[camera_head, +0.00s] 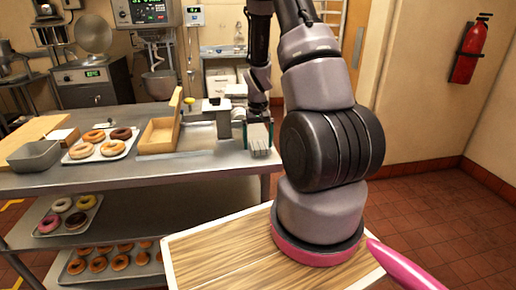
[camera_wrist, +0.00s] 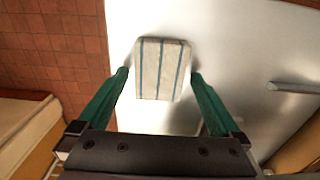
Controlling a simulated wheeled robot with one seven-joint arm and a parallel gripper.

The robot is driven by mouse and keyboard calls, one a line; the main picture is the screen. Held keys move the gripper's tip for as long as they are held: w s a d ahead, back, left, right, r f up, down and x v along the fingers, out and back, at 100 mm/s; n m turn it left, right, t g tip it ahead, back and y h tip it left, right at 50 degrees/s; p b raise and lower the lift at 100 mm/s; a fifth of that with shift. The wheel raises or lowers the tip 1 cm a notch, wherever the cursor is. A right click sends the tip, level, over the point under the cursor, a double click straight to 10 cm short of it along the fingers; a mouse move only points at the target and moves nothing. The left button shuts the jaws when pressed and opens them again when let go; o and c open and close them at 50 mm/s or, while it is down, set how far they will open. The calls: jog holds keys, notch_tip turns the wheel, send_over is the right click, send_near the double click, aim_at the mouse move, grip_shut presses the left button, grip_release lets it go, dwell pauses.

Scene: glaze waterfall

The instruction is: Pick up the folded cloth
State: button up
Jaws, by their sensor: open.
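The folded cloth (camera_wrist: 162,68) is white with dark blue stripes. In the wrist view it lies on the bright metal tabletop close to the table's edge. My gripper (camera_wrist: 160,75) has its two green fingers spread, with one fingertip at each side of the cloth. A gap shows at the left fingertip, while the right one is very close to the cloth's edge; I cannot tell if it touches. In the head view my gripper (camera_head: 259,133) points down over the right end of the table, with the small pale cloth (camera_head: 260,145) at its fingers.
The metal table (camera_head: 215,163) also bears a donut tray (camera_head: 103,148), a grey bin (camera_head: 34,155) and an open wooden box (camera_head: 160,134). Lower shelves hold more donuts. A fire extinguisher (camera_head: 468,52) hangs on the right wall. Tiled floor (camera_head: 430,220) is free at right.

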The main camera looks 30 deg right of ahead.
aim_at(258, 144)
jog(key=c, duration=1.2)
jog(key=shift+r, duration=0.1)
jog(key=shift+c, duration=0.2)
notch_tip(258, 144, up, 10)
